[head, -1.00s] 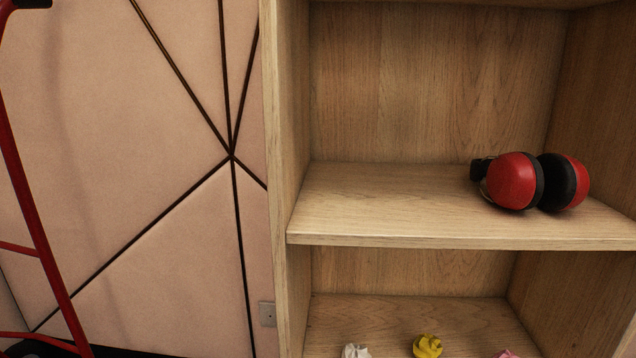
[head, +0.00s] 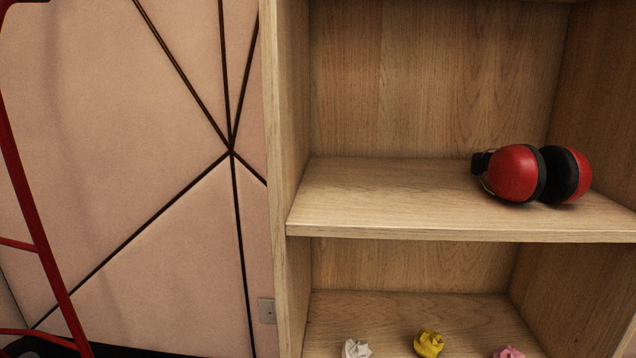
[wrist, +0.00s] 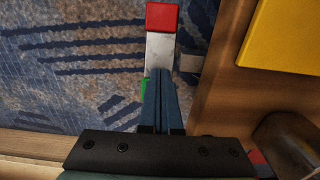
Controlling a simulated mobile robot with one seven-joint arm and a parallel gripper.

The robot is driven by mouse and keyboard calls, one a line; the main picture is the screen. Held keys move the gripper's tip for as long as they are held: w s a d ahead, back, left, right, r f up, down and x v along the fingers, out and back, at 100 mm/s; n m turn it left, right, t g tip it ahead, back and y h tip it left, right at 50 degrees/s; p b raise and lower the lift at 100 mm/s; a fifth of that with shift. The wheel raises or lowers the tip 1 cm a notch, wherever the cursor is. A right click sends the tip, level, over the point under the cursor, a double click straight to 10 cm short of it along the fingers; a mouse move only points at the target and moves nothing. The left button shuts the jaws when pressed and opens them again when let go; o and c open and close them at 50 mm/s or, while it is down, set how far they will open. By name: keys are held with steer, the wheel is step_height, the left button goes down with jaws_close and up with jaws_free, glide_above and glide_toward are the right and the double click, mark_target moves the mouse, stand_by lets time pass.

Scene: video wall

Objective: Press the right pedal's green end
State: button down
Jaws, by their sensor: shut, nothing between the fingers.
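In the wrist view a pedal shows as a grey bar (wrist: 160,52) with a red end (wrist: 162,17) at the top. A sliver of its green end (wrist: 146,87) shows just left of my fingers. My gripper (wrist: 162,75) is shut and empty, its blue-grey fingers pointing up the picture along the bar and covering most of the green end. I cannot tell whether the fingertips touch the pedal. No second pedal shows, and the head view shows neither pedal nor gripper.
Blue patterned carpet (wrist: 80,60) lies around the pedal. Right of it are a wooden surface (wrist: 222,95), a yellow panel (wrist: 285,35) and a grey metal part (wrist: 290,145). The head view shows a wooden shelf (head: 400,205) with red earmuffs (head: 517,173) and a red frame (head: 40,240).

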steer(key=shift+f+b, duration=0.3)
steer(key=shift+f, duration=0.15)
stand_by(0.4)
steer(key=shift+r, duration=0.1)
step_height(320, 180, up, 7)
steer(key=p, duration=0.7)
steer(key=shift+s, duration=0.1)
